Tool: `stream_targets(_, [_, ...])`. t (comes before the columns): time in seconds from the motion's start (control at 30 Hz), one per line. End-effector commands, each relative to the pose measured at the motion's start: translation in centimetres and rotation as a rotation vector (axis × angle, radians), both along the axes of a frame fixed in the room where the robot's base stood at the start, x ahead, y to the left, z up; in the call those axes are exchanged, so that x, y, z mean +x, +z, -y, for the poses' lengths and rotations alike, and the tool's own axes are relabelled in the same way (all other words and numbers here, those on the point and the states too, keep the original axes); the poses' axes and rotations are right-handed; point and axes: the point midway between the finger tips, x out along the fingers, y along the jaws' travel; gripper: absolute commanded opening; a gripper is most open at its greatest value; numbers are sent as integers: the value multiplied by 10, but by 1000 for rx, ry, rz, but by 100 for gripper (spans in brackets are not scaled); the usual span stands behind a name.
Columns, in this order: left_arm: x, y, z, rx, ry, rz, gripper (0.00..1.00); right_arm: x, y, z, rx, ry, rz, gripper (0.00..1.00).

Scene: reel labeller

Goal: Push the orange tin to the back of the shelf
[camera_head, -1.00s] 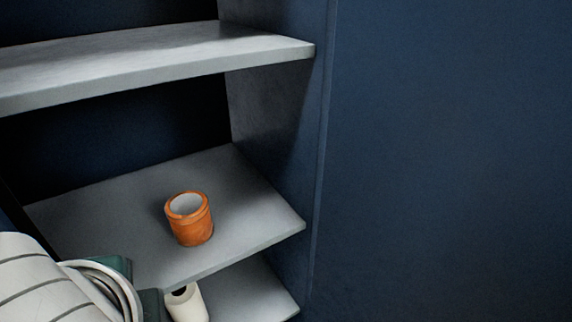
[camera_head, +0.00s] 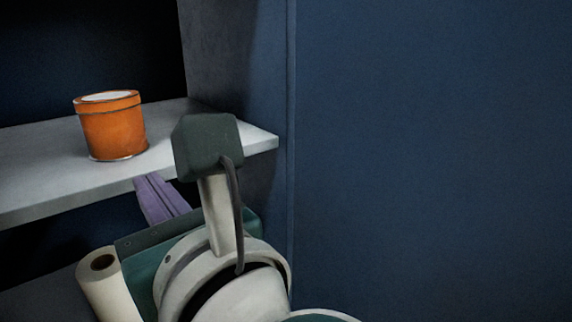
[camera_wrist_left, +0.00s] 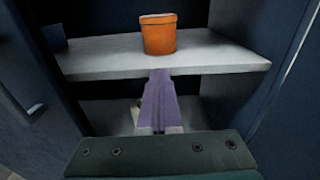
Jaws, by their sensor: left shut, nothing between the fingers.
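The orange tin (camera_head: 113,130) stands upright on the grey shelf (camera_head: 40,168), on its front part with bare shelf around it. The tin also shows in the left wrist view (camera_wrist_left: 158,36), straight beyond my fingers. My left gripper (camera_head: 143,180) has its purple fingers shut and empty. In the left wrist view the fingertips (camera_wrist_left: 158,73) overlap the shelf's front edge, short of the tin and apart from it. I cannot tell whether they touch the edge. My right gripper is in neither view.
A cream roll (camera_head: 103,285) stands on a lower shelf, beside my left wrist. A dark blue object (camera_wrist_left: 54,38) is at the shelf's left end in the wrist view. The dark blue cabinet side (camera_head: 235,60) bounds the shelf on the right.

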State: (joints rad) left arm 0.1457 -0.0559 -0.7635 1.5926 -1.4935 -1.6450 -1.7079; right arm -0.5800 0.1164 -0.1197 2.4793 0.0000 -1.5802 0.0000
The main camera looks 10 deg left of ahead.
Motion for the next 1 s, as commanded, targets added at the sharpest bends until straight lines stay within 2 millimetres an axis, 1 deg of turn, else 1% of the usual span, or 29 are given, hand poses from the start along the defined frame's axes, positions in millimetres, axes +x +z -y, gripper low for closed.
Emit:
stream_targets(0.03, [1,-4,2,22,-3,0,0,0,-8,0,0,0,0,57])
stream_targets(0.13, [4,-2,1,44,-5,-2,0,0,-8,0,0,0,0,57])
stream_targets(0.23, [10,0,-7,45,-3,-2,0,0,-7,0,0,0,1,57])
stream_targets(0.37, [25,0,-25,46,-2,0,0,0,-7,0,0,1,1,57])
stream_targets(0.7, [71,0,-79,43,-2,-1,0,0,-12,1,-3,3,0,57])
stream_targets(0.8, [81,-1,-91,41,-2,-1,0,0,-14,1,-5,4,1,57])
stream_targets(1.0, [91,-1,-102,39,-5,-3,0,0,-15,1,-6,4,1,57])
